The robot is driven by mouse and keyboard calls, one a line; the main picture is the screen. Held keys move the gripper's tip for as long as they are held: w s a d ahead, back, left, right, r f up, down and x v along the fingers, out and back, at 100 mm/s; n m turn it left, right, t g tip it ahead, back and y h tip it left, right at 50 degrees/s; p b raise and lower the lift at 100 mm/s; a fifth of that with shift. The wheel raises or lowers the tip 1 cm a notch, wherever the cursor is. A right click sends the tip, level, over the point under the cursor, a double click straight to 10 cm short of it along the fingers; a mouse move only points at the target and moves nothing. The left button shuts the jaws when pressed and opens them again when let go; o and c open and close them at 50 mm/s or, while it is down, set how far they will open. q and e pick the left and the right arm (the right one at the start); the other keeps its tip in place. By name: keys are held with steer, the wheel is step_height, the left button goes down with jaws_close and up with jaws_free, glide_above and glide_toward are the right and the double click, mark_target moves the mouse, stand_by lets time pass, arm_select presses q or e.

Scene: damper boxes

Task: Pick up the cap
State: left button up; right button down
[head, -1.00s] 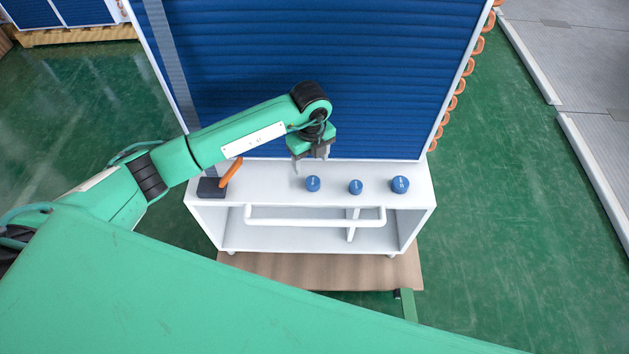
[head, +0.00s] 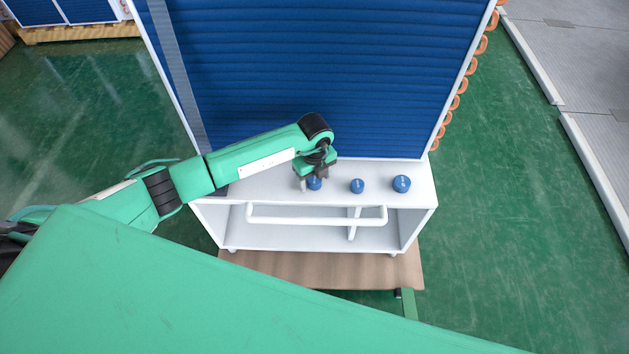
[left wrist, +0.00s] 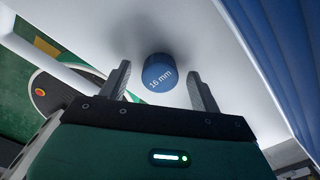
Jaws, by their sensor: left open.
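Three blue caps stand in a row on the white shelf top (head: 265,183): a left one (head: 315,184), a middle one (head: 357,186) and a right one (head: 401,183), which looks largest. My left gripper (head: 313,178) is open, pointing down over the left cap and partly covering it. In the left wrist view that cap (left wrist: 159,72), marked "16 mm", shows between the two open fingers, with gaps on both sides. I cannot tell how far down the fingers reach along it. My right gripper is not in view.
A tall blue finned panel (head: 330,80) rises right behind the shelf. A white bar (head: 315,221) runs along the shelf's front. A dark object (head: 222,190) at the shelf's left end is mostly hidden by my arm. Green floor (head: 510,200) is clear to the right.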

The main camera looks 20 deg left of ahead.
arm_select(q)
steer(key=c, duration=1)
steer(key=shift+r, duration=0.15)
